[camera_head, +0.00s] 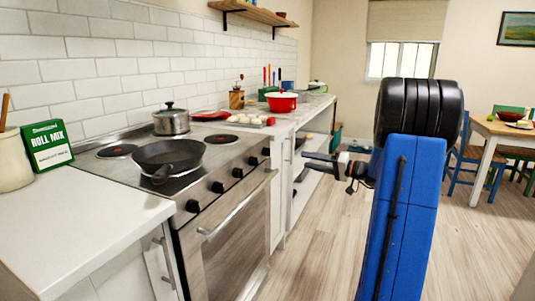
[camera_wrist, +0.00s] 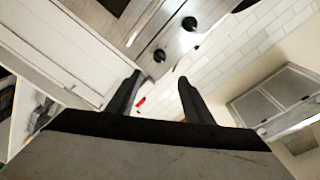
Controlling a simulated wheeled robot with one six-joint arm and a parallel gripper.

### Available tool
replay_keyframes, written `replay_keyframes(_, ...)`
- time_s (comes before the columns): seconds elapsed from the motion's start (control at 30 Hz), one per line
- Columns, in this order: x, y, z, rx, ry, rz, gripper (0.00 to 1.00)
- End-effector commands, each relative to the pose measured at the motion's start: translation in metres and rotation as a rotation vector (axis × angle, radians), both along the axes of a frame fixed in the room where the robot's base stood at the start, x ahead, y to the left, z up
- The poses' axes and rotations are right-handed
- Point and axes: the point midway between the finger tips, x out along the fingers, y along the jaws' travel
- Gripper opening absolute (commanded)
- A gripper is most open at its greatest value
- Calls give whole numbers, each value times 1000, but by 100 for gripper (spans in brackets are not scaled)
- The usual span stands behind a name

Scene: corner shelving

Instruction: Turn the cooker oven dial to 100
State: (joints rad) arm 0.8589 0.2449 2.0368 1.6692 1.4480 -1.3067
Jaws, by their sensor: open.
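The cooker (camera_head: 188,240) stands on the left in the head view, with a row of several black dials along its steel front. The nearest dial (camera_head: 193,206) and the farthest dial (camera_head: 266,151) both show. I cannot tell which is the oven dial or read any markings. My gripper (camera_head: 308,161) is open and empty, to the right of the far end of the cooker, apart from the dials. In the wrist view, its two black fingers (camera_wrist: 158,77) are spread, with two dials (camera_wrist: 189,23) (camera_wrist: 159,55) beyond them on the tilted cooker front.
A frying pan (camera_head: 168,158) and a steel pot (camera_head: 171,121) stand on the hob. The oven door handle (camera_head: 237,206) juts out below the dials. A red pot (camera_head: 281,102) stands on the far counter. Open wooden floor (camera_head: 312,235) lies right of the cooker.

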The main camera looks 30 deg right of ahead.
Motion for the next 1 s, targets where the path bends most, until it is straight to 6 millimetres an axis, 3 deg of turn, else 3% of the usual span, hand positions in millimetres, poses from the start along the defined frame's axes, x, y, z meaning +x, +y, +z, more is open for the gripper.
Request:
replay_keyframes(0.27, 20, 9, 0, 1, -8, -4, 47)
replay_keyframes(1.0, 128, 75, 0, 1, -6, -3, 47)
